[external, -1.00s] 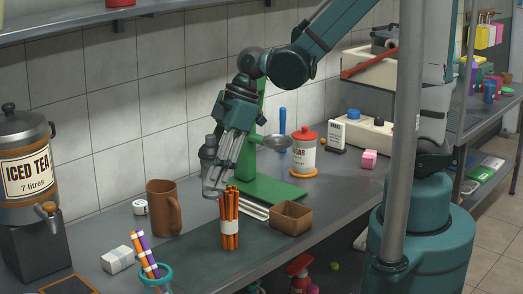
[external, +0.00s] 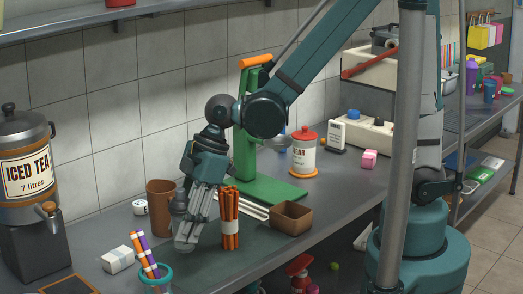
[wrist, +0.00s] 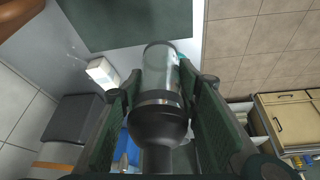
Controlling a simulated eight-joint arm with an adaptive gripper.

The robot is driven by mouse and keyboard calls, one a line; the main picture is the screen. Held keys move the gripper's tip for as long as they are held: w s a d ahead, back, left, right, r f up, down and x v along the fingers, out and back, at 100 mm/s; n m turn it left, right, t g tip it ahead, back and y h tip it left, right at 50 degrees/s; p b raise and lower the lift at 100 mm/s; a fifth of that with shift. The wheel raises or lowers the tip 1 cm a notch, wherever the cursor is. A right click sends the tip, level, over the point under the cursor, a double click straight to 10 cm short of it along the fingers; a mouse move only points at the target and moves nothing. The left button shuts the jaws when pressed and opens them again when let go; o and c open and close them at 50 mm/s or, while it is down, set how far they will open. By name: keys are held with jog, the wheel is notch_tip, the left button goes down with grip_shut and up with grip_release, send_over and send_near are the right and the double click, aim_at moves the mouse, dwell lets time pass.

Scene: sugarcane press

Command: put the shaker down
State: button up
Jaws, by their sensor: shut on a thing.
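The shaker (external: 184,239) is a grey metal cylinder with a dark domed top, held between the fingers of my gripper (external: 198,212). In the wrist view, the shaker (wrist: 160,97) lies between both finger pads, dark dome towards the camera and silvery body pointing away. In the external view it is close to upright, over the dark green mat (external: 262,238), just left of the bundle of orange sticks (external: 230,220). My fingers partly hide it. I cannot tell whether its base touches the mat.
A teal cup (external: 157,279) with striped straws and a white block (external: 117,259) are at front left. A brown box (external: 291,218) and the green press (external: 247,150) are to the right. The mat's front is clear.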

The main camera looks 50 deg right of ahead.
aim_at(184, 246)
dwell(0.4)
jog(key=shift+f+b, duration=0.7)
jog(key=shift+f, duration=2.2)
jog(key=shift+f+b, duration=0.5)
jog(key=shift+f, duration=1.6)
jog(key=shift+f, duration=0.15)
jog(key=o, duration=1.1)
jog(key=shift+r, duration=0.25)
jog(key=shift+p+v, duration=1.35)
jog(key=shift+v, duration=4.6)
